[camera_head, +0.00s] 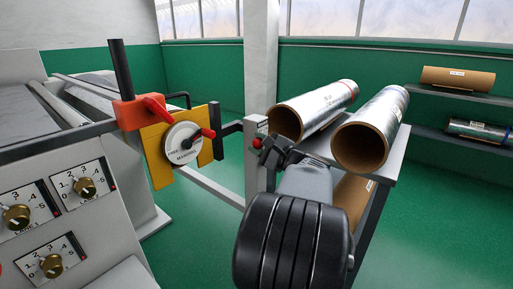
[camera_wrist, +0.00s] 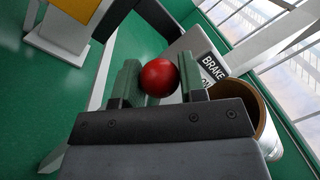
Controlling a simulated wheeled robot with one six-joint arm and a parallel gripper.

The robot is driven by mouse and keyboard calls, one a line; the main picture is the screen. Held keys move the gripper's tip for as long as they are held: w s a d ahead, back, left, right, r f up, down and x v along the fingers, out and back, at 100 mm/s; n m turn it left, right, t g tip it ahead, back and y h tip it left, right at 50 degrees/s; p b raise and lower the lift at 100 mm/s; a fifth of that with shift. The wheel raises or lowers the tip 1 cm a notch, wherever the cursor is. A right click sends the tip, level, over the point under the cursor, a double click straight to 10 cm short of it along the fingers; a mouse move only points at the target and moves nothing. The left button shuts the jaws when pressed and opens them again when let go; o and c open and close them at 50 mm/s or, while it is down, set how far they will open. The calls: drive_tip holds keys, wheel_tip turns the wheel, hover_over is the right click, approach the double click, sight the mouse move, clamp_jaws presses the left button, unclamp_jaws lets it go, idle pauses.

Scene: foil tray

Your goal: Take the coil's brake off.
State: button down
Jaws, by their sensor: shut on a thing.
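The brake's red ball knob (camera_wrist: 158,78) sits between the two jaws of my gripper (camera_wrist: 160,82) in the wrist view, and the jaws are shut on it. A grey plate lettered BRAKE (camera_wrist: 212,68) stands just behind the knob; its second line is partly hidden. A black bar lies beyond the knob. In the head view the red knob (camera_head: 257,143) shows at the tip of my gripper (camera_head: 266,147), beside the pale post. The coil itself cannot be made out for certain.
A yellow plate (camera_head: 160,160) carries a white dial (camera_head: 183,143) with a red-tipped handle, left of the post (camera_head: 260,60). A control panel (camera_head: 60,215) with several brass knobs is at left.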

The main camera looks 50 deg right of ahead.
drive_tip(key=shift+f, duration=0.1)
drive_tip(key=c, duration=0.7)
unclamp_jaws()
drive_tip(key=s, duration=0.4)
drive_tip(key=s+f+p, duration=0.1)
drive_tip(key=s, duration=0.4)
drive_tip(key=s+p, duration=0.1)
drive_tip(key=s, duration=0.3)
drive_tip(key=shift+s+d+f, duration=0.2)
drive_tip(key=shift+s+d, duration=0.1)
drive_tip(key=shift+s, duration=0.05)
drive_tip(key=shift+s, duration=0.1)
